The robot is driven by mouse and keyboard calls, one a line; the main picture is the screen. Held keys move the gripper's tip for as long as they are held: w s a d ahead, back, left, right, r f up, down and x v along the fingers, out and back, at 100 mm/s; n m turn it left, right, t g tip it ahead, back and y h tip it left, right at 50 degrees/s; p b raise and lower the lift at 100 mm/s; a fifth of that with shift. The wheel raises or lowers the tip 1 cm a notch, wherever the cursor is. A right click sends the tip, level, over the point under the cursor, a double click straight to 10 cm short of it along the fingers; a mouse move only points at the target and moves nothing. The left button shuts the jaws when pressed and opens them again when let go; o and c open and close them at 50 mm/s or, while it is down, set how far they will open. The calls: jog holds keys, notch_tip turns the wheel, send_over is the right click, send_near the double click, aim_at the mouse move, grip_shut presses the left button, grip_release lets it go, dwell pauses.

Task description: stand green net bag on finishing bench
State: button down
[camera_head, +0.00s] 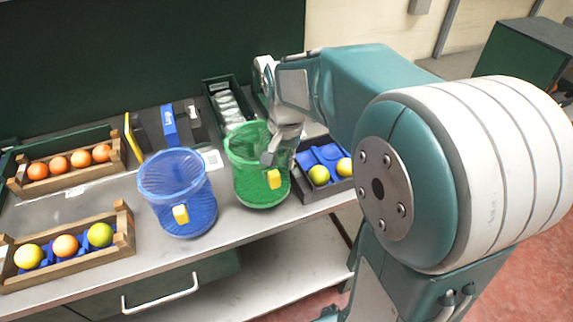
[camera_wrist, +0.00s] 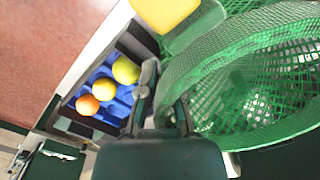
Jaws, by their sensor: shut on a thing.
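The green net bag (camera_head: 262,185) is upright at the bench's front, right of the blue net bag, with a yellow tag on its front. In the wrist view the green net bag (camera_wrist: 225,75) fills the right side, its open mouth and mesh inside showing. My gripper (camera_head: 283,150) is at the bag's right rim, shut on it; in the wrist view my gripper (camera_wrist: 163,105) has its fingers at the mesh edge. The finishing bench (camera_head: 115,200) has a pale metal top. I cannot tell whether the bag's base touches the bench.
A blue net bag (camera_head: 180,205) stands close on the left. A dark tray with blue inserts and fruit (camera_head: 320,174) is close on the right. Wooden racks of fruit (camera_head: 70,160) stand at the left. A dark box of pale packets (camera_head: 228,103) lies behind.

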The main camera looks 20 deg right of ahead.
jog(key=shift+f, duration=0.9)
jog(key=c, duration=0.8)
grip_release()
jog(key=shift+r, duration=0.1)
